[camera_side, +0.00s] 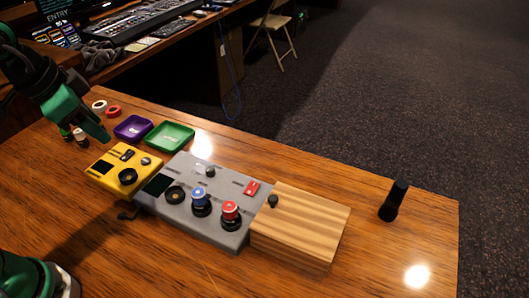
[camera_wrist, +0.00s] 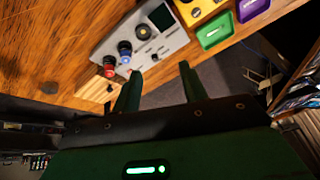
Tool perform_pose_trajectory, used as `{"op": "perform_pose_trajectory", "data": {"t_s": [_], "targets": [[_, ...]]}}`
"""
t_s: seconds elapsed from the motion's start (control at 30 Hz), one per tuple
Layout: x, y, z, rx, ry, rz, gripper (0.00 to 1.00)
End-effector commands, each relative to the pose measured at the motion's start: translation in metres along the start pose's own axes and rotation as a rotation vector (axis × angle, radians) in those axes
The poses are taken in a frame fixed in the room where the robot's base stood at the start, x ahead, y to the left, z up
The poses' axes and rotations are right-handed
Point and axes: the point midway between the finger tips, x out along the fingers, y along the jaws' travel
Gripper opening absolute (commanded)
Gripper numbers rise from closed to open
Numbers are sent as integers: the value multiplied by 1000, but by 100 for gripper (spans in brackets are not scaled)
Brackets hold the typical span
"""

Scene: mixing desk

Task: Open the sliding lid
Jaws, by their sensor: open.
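A light wooden box with a striped wooden lid (camera_side: 305,222) sits at the right end of the grey panel in the side view. A small dark knob (camera_side: 272,201) stands near the lid's left edge, and the lid looks closed. In the wrist view, only part of the wooden box (camera_wrist: 97,90) shows left of my fingers; the rest is hidden. My gripper (camera_wrist: 160,68) is open and empty, its two green fingers apart. In the side view my gripper (camera_side: 92,121) is at the upper left, above the yellow box and far from the lid.
The grey panel (camera_side: 222,176) with blue and red knobs lies between my gripper and the wooden box. A yellow box (camera_side: 110,177), a purple tray (camera_side: 133,128) and a green tray (camera_side: 170,137) are at the left. A black cylinder (camera_side: 393,202) stands at the right. The front table is clear.

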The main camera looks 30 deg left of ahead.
Motion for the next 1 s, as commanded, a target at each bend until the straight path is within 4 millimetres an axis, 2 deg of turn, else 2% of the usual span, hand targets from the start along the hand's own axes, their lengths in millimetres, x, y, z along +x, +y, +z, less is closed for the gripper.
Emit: {"op": "perform_pose_trajectory", "data": {"t_s": [0.1,0.47,0.77,1.0], "targets": [[6,8,-27,169,-29,33,43],[33,45,-98,671,-92,133,43],[69,94,-147,1091,-126,229,43],[105,143,-176,1426,-141,315,43]]}}
